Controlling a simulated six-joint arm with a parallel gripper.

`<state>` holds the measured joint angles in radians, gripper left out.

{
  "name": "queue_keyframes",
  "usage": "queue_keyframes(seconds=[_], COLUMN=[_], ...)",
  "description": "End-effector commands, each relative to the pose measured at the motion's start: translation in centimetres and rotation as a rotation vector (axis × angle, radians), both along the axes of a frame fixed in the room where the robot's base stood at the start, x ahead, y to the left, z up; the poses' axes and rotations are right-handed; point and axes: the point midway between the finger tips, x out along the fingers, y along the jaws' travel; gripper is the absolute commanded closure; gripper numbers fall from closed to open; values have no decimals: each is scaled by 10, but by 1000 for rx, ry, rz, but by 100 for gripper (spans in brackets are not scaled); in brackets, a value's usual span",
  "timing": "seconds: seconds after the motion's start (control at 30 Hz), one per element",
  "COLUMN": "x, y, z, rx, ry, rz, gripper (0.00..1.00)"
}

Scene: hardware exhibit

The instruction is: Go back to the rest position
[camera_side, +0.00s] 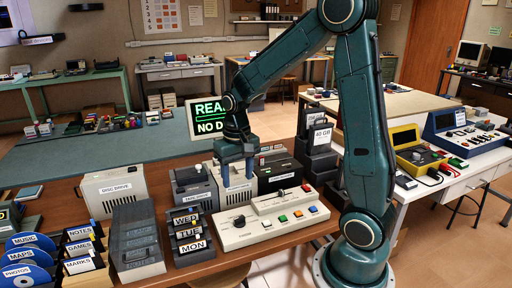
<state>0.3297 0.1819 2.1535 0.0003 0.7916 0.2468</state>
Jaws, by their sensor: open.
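My gripper (237,174) points down above the back of the white control panel (268,217), near its left part. It is open, and I see nothing held in it. The panel carries a black knob, a slider and several coloured buttons. I cannot tell whether the fingers touch anything.
Day-labelled cartridges (188,232), a grey case (136,238) and a disc drive (115,190) stand to the left. A screen (207,118) and tall dark holders (315,142) stand behind.

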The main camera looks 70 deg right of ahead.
Motion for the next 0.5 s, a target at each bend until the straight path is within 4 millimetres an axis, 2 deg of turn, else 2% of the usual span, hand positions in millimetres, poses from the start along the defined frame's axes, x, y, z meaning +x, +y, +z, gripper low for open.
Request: queue_keyframes(seconds=[0.27, 0.5], x=[-15, -40], y=[24, 50], z=[37, 71], rx=[-26, -55], ry=[-78, -165], rz=[93, 204], gripper=[45, 45])
